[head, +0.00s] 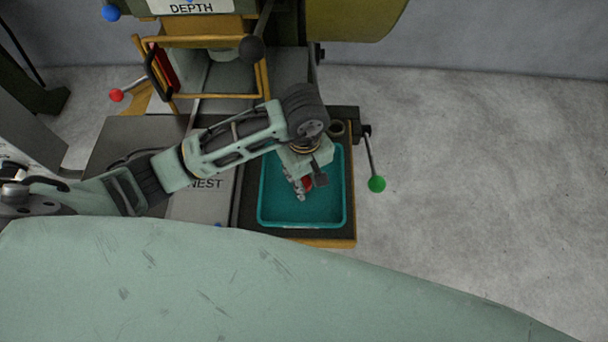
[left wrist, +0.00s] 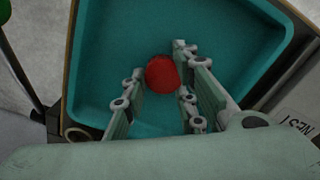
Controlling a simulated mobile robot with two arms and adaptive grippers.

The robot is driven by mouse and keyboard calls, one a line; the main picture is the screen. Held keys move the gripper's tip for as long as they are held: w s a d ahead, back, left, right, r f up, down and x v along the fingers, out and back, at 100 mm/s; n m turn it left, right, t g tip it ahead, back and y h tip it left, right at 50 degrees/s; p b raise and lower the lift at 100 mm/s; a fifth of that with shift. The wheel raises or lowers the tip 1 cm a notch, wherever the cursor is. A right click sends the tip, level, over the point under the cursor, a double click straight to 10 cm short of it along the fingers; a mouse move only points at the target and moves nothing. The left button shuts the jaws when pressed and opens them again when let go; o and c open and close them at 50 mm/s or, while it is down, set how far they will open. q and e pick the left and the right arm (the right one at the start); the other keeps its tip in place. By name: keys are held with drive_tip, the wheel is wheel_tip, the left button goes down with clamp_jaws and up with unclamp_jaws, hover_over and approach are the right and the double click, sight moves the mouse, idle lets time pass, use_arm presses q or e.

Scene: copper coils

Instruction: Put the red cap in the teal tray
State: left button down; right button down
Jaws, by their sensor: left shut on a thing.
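My left gripper (head: 304,188) is over the tray and shut on the red cap (head: 308,184), which is partly hidden by the fingers. In the left wrist view, the round red cap (left wrist: 161,74) sits between the fingertips of the left gripper (left wrist: 163,82). The teal tray (left wrist: 120,60) fills the background below it. I cannot tell whether the cap touches the tray floor. My right gripper is not in view.
A lever with a green knob (head: 377,184) stands right of the tray. A machine with an ochre frame (head: 205,43), a black knob (head: 252,48) and a red-knobbed lever (head: 116,95) stands behind. A small round ring or hole (head: 337,128) is at the platform's back. Open floor lies right.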

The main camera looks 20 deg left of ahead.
sight(304, 180)
use_arm(q)
drive_tip(key=shift+f, duration=0.2)
drive_tip(key=c, duration=1.4)
unclamp_jaws()
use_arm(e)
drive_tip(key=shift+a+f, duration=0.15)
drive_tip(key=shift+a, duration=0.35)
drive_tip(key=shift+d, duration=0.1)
use_arm(q)
drive_tip(key=shift+r, duration=0.15)
drive_tip(key=shift+r+p, duration=0.3)
drive_tip(key=shift+r, duration=0.1)
wheel_tip(304, 180, up, 11)
drive_tip(key=p, duration=0.6)
drive_tip(key=shift+r, duration=0.2)
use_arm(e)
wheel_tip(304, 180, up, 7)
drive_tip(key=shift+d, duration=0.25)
